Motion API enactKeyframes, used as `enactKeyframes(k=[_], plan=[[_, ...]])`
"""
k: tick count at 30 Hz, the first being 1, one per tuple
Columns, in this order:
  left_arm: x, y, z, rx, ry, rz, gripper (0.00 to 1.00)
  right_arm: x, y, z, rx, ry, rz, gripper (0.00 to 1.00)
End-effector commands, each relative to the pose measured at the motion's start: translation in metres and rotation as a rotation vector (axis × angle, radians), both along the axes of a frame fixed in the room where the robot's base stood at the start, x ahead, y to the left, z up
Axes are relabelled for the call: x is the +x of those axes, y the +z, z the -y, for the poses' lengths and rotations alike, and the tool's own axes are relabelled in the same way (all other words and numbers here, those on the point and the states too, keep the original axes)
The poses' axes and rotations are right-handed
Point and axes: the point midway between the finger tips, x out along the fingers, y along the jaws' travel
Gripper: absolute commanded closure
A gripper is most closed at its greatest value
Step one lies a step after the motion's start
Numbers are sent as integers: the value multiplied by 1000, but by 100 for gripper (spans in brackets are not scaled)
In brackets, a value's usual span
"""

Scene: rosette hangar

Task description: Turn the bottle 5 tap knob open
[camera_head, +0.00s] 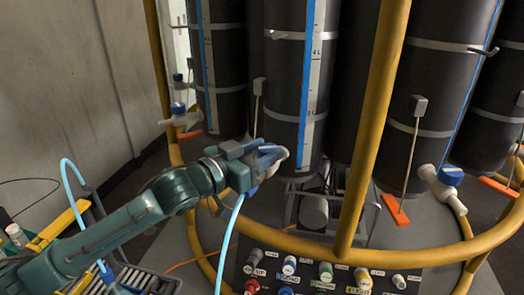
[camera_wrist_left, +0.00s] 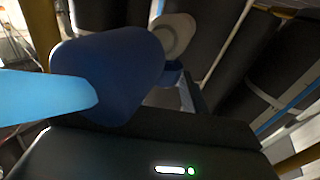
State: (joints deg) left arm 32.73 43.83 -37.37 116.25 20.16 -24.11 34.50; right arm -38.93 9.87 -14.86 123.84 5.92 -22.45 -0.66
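In the head view my left gripper (camera_head: 268,158) reaches in from the left to the low front of the middle black bottle (camera_head: 271,82), which has a blue stripe and a scale. I cannot read a number on it. The gripper covers most of the tap there. In the wrist view a large blurred blue shape (camera_wrist_left: 110,75) fills the left. Beyond it are a pale round tap part (camera_wrist_left: 174,36) and a small blue part (camera_wrist_left: 172,73), perhaps the knob. Whether the fingers are apart or closed on the knob is not clear. My right gripper is not in view.
Yellow rails (camera_head: 376,120) curve around the bottles, one upright just right of the gripper. Other bottles have white taps with blue knobs, at left (camera_head: 178,109) and right (camera_head: 451,176). A panel of coloured knobs (camera_head: 326,272) stands in front. A light blue hose (camera_head: 231,228) hangs below the gripper.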

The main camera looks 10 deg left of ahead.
Motion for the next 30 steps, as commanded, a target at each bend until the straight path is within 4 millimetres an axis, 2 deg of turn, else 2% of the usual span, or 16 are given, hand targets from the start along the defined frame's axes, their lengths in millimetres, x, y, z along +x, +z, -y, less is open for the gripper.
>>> enactKeyframes(k=[2,10,20,30], plan=[[0,0,0,0,0,0,61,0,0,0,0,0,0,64],[0,0,0,0,0,0,83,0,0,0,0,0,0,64],[-1,-1,2,-6,53,-3,84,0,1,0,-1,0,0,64],[-3,0,6,-11,284,-6,84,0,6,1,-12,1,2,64]])
